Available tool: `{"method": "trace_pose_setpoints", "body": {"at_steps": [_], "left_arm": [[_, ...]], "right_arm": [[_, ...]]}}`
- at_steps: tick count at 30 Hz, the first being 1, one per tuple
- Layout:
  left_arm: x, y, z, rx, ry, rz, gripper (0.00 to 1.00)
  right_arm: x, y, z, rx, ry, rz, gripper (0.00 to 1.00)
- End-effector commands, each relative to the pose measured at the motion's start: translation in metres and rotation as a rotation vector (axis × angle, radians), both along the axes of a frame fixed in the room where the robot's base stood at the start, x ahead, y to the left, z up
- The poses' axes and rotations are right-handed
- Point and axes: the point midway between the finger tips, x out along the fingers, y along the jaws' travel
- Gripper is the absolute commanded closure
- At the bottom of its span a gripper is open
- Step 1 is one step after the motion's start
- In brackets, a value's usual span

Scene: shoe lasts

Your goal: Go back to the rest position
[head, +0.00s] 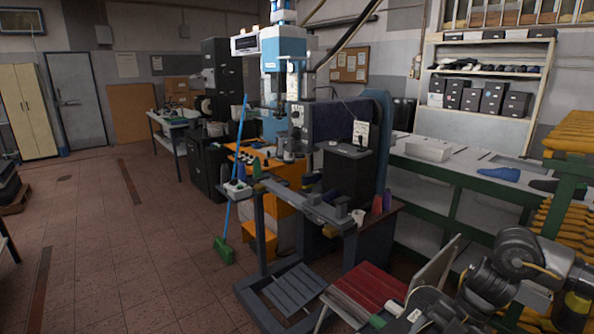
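A blue shoe last (499,174) lies on the counter at the right, with a dark one (544,185) beside it. A jointed grey arm of mine comes in at the lower right, in front of the counter and the red-seated chair. No gripper fingers can be made out on it. My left arm and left gripper are outside the picture.
A grey-framed machine stand (265,240) and a red-slatted chair (365,292) stand close in front. A green broom (223,250) leans by the stand. A green-framed counter (470,183) runs along the right. The tiled floor at left (100,230) is clear.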

Motion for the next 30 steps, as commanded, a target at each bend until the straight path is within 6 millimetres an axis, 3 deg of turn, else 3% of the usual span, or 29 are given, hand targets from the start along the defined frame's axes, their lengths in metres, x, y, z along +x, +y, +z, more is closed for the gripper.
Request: {"method": "trace_pose_setpoints", "body": {"at_steps": [8,14,16,19,21,24,26,30], "left_arm": [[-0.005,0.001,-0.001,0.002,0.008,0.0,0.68],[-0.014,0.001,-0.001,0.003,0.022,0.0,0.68],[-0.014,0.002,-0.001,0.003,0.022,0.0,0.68],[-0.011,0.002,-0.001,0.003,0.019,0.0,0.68],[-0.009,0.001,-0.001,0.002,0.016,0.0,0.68],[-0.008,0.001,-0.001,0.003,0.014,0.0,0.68],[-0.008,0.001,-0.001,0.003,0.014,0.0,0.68],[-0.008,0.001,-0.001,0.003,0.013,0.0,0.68]], "right_arm": [[0.006,0.081,-0.039,0.097,-0.137,0.052,0.1],[0.0,0.175,-0.061,0.266,-0.278,-0.012,0.1],[-0.005,0.213,-0.061,0.356,-0.326,-0.098,0.1],[-0.011,0.249,-0.055,0.465,-0.369,-0.288,0.1],[-0.015,0.259,-0.052,0.521,-0.373,-0.456,0.1],[-0.023,0.254,-0.053,0.562,-0.339,-0.737,0.1],[-0.03,0.239,-0.059,0.556,-0.299,-0.924,0.1],[-0.065,0.19,-0.088,0.472,-0.162,-1.336,0.1]]}}
